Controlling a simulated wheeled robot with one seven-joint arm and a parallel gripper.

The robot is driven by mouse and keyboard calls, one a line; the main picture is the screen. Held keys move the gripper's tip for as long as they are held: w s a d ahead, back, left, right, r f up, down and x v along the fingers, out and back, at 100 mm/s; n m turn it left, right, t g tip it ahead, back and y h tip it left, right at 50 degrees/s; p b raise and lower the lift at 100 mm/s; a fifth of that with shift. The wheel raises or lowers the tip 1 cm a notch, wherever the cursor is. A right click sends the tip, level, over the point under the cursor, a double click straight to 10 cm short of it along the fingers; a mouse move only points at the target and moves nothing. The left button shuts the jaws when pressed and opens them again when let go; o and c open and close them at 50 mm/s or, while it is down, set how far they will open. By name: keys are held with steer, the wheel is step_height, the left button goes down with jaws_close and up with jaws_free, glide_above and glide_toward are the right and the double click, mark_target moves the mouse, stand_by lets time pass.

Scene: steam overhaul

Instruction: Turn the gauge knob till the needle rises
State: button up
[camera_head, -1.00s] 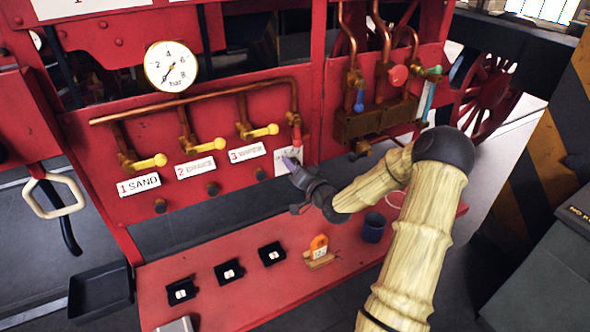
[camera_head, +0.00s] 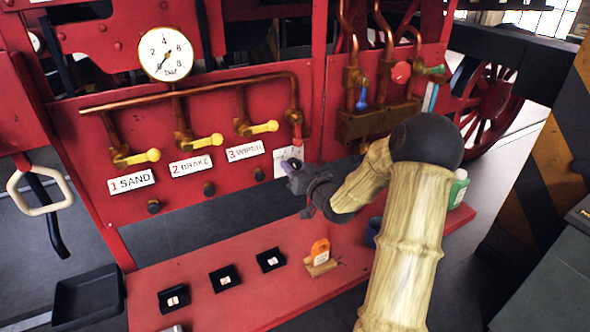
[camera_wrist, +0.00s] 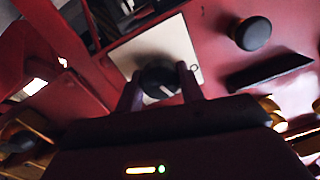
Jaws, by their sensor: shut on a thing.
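The gauge (camera_head: 165,55) is a round white dial marked in bar, high on the red panel. Its dark needle points down and left, at the low end of the scale. The black gauge knob (camera_wrist: 160,76) sits on a white plate (camera_wrist: 181,42) and carries a pale line. The plate also shows in the head view (camera_head: 284,150), where my gripper (camera_head: 289,166) covers the knob. In the wrist view my gripper (camera_wrist: 159,86) has one finger on each side of the knob and is shut on it.
Yellow-handled valves (camera_head: 209,142) for sand, brake and wiper stand left of the plate. A red shelf (camera_head: 225,304) below holds small black trays (camera_head: 225,279), an orange tag on a wooden block (camera_head: 318,256) and a dark blue cup (camera_head: 372,233). Copper pipes (camera_head: 346,45) rise at upper right.

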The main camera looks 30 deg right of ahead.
steer(key=o, duration=1)
steer(key=shift+s, duration=0.1)
steer(key=s, duration=0.5)
steer(key=s+d+b, duration=0.1)
steer(key=s, duration=0.5)
steer(key=s+b, duration=0.1)
steer(key=s, duration=0.5)
steer(key=shift+d+r, duration=0.15)
steer(key=shift+r, duration=0.15)
